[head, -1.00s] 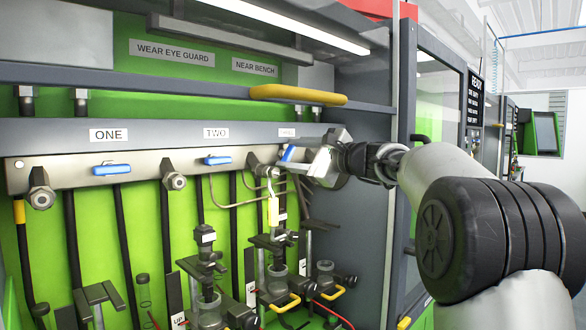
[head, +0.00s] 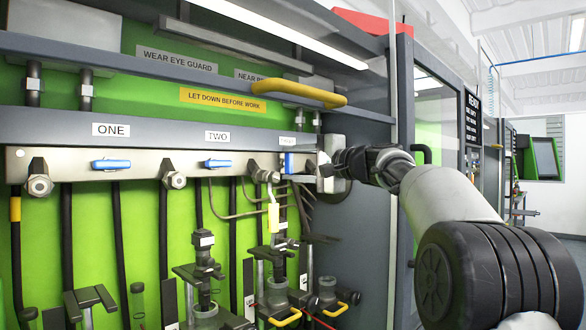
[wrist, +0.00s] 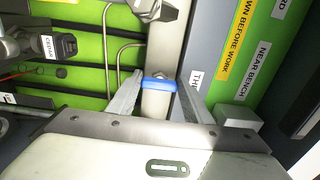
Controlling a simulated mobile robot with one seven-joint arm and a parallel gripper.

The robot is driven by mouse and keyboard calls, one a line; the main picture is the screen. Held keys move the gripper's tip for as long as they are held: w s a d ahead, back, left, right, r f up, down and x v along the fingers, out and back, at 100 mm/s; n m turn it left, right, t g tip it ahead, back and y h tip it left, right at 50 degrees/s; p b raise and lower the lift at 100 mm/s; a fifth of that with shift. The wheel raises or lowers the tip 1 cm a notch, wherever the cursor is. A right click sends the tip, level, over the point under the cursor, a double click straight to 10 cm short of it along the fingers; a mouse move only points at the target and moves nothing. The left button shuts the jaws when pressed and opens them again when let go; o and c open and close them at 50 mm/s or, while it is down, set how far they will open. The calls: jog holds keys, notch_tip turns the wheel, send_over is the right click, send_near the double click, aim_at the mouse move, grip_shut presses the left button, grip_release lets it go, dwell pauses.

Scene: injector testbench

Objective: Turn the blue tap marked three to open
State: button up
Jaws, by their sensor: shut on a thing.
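The blue tap marked three (head: 288,162) is at the right end of the grey rail in the head view. Its handle stands upright, across the rail. In the wrist view the blue handle (wrist: 160,86) lies crosswise over the pale rail, between my two fingers. My gripper (head: 301,170) reaches in from the right and is shut on this handle; it also shows in the wrist view (wrist: 158,90). The label for three (head: 287,140) is partly hard to read. The blue taps one (head: 111,164) and two (head: 218,163) lie along the rail.
A yellow bar handle (head: 299,93) juts out above tap three. A yellow tag (head: 273,216) hangs just below left of it. Injectors in clamps (head: 205,270) and dark hoses fill the lower bench. A grey cabinet wall (head: 360,220) stands close at right.

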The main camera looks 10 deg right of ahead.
dwell(0.4)
jog(key=o, duration=1.1)
jog(key=shift+c, duration=0.2)
jog(key=b+v, duration=0.1)
jog(key=v, duration=1.6)
jog(key=shift+s+d+b, duration=0.15)
jog(key=shift+b, duration=0.15)
